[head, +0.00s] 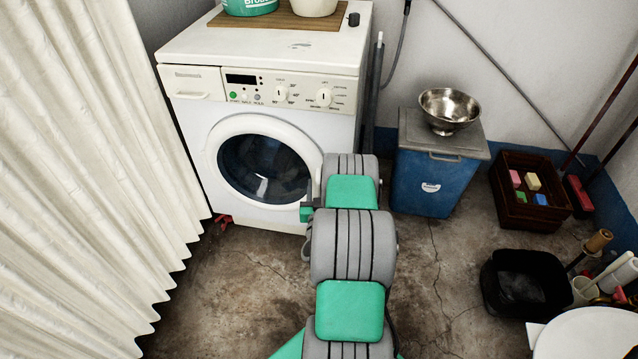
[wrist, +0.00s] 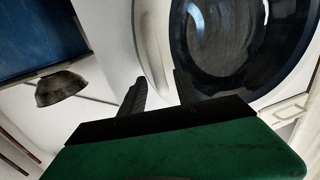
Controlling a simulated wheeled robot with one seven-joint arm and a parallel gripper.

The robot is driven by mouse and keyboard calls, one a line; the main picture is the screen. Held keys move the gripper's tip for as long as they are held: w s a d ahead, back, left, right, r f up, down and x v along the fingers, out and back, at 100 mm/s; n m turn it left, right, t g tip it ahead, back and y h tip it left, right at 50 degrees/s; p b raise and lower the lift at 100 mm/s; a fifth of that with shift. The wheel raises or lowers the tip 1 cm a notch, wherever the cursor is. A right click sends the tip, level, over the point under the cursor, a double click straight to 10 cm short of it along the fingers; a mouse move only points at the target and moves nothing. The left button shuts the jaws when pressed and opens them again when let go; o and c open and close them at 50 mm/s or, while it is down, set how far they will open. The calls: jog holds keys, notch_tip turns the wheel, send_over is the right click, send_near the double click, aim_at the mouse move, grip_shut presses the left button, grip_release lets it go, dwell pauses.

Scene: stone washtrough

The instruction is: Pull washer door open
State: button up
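The white washer (head: 190,125) stands against the back wall. Its round door (head: 222,165) has a white ring and dark glass, and it looks closed. My gripper (head: 309,196) is at the right edge of the door, partly hidden by my arm. In the wrist view my gripper (wrist: 160,80) has its two dark fingers apart, with the white door rim (wrist: 152,45) showing in and beyond the gap. The dark door glass (wrist: 228,40) lies behind the right finger. I cannot tell whether either finger touches the rim. No separate handle is clear.
A blue bin (head: 425,185) with a steel bowl (head: 448,108) on its lid stands right of the washer. A brown crate (head: 530,212) and a black basin (head: 522,283) are farther right. A cream curtain (head: 85,190) hangs left.

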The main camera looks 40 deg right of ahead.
jog(key=shift+w+d, duration=0.35)
jog(key=shift+w, duration=0.15)
grip_shut()
dwell(1.3)
